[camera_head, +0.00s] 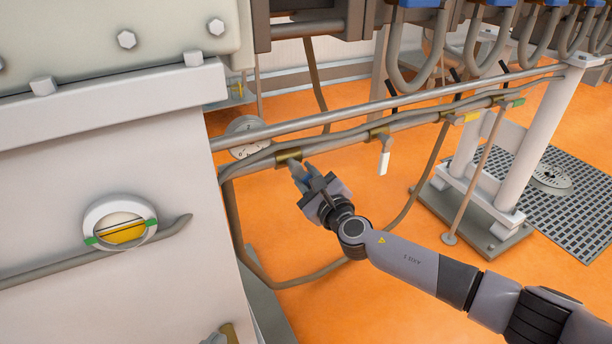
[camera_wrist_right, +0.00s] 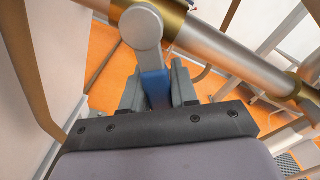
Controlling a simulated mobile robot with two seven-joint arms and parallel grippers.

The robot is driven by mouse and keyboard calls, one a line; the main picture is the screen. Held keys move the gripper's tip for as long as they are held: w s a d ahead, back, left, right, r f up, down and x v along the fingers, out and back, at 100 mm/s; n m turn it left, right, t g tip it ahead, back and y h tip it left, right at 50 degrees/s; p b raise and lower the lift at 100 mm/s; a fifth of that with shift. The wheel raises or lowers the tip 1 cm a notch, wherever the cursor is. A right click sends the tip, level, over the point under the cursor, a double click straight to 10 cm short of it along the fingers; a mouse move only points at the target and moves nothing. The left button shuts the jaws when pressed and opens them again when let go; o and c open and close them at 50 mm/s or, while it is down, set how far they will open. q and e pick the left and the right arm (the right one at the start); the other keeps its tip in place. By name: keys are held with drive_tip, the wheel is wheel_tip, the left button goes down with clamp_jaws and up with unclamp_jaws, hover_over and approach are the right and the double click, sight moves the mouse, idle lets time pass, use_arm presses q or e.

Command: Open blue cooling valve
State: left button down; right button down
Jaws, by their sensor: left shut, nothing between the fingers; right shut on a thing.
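The blue valve handle (camera_wrist_right: 157,88) hangs down from a round grey pivot (camera_wrist_right: 141,27) on a brass valve body (camera_wrist_right: 170,12) in the right wrist view. In the head view the brass valve body (camera_head: 288,155) sits on the lower pipe, with the handle (camera_head: 297,171) below it, partly hidden by the gripper. My right gripper (camera_head: 308,180), on the arm coming in from the right, is at this handle. The right wrist view shows its fingers (camera_wrist_right: 158,92) shut on the blue handle from both sides. I cannot make out my left gripper in either view.
A white-handled valve (camera_head: 384,161) hangs farther right on the same pipe, then a yellow one (camera_head: 466,118) and a green one (camera_head: 514,103). A round gauge (camera_head: 246,130) is behind the pipe. A large white housing (camera_head: 100,190) fills the left. Orange floor is open below.

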drive_tip(key=shift+f, duration=0.1)
drive_tip(key=c, duration=1)
unclamp_jaws()
use_arm(q)
drive_tip(key=shift+r, duration=0.1)
use_arm(e)
drive_tip(key=shift+o, duration=0.2)
drive_tip(key=shift+s+d, duration=0.1)
use_arm(q)
drive_tip(key=shift+s+a+r+y+p, duration=0.1)
drive_tip(key=shift+s+a+y+p, duration=0.2)
drive_tip(key=shift+a+p, duration=0.4)
drive_tip(key=shift+s+a+r+y+p, duration=0.15)
drive_tip(key=shift+a+y+p, duration=0.2)
drive_tip(key=shift+p, duration=0.5)
use_arm(e)
drive_tip(key=v, duration=0.7)
use_arm(q)
drive_tip(key=shift+a+f, duration=0.1)
